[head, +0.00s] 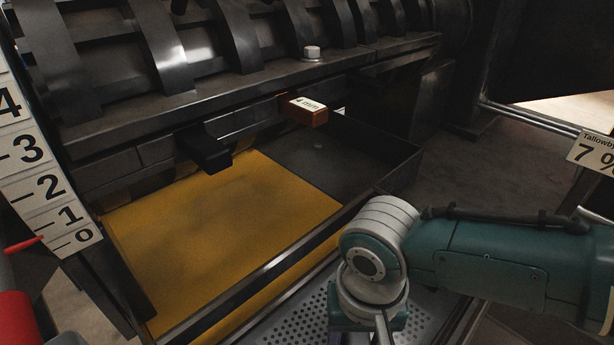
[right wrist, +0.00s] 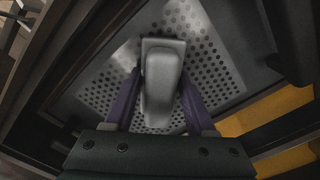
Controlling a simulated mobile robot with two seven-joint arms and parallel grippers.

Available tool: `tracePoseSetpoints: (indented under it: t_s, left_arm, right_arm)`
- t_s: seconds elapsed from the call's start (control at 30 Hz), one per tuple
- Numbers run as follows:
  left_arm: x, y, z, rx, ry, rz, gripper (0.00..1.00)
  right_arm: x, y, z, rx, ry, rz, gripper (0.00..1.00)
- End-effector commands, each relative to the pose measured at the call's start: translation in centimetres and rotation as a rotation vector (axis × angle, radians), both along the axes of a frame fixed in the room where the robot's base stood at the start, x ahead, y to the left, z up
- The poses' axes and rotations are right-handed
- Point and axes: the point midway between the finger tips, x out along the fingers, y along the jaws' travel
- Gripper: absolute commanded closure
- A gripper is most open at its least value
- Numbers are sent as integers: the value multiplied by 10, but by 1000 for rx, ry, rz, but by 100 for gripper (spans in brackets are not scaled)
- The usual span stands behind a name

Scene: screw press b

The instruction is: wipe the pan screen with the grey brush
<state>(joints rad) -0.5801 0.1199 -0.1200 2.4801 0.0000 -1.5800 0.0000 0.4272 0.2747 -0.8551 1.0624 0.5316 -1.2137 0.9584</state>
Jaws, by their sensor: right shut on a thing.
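The pan screen (head: 283,326) is a grey perforated metal plate at the bottom of the head view, in front of the yellow pan area. It also fills much of the right wrist view (right wrist: 208,62). My right gripper (right wrist: 161,104) has purple fingers shut on the sides of the grey brush (right wrist: 162,72), which is over the screen. I cannot tell whether the brush touches the screen. My left gripper is in neither view.
The yellow-bottomed pan (head: 215,215) has a raised dark rim beside the screen. Above it is the dark ribbed press barrel (head: 240,45) with a protruding orange block (head: 306,112) labelled "4 mm". A numbered scale (head: 40,165) stands at the left. A "7 %" sign (head: 594,152) is at the right.

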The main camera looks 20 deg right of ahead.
Motion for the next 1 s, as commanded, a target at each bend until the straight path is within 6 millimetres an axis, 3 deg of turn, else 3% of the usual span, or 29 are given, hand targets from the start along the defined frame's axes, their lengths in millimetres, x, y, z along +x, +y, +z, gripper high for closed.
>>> tracePoseSetpoints:
  t_s: [0.17,0.33,0.7,1.0]
  left_arm:
    - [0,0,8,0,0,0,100]
    - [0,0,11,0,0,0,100]
    - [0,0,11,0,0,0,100]
    - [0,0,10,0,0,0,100]
  right_arm:
    - [-8,18,2,4,5,0,89]
    - [-11,23,0,2,6,-1,89]
    - [0,-4,0,-4,2,-2,89]
    - [6,-15,-1,-1,2,-2,89]
